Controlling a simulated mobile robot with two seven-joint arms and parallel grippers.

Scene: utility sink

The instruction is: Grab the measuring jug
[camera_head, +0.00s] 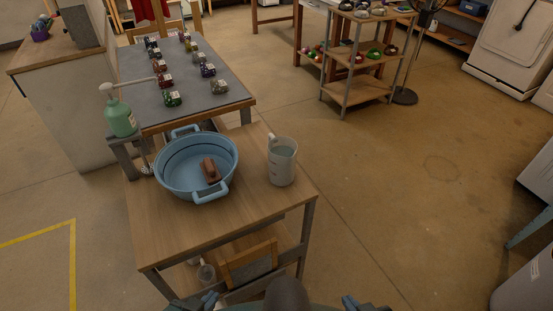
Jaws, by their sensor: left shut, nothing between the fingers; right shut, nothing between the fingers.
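The measuring jug (283,165) is a pale, whitish jug with faint markings on its side. It stands upright on the wooden table (228,233), near the right edge, with its handle toward the left.
A blue basin (172,190) with two handles stands left of the jug and holds a brown block (210,170). A green pump bottle (120,118) is at the back left. A grey-topped table (205,94) with several small items stands behind.

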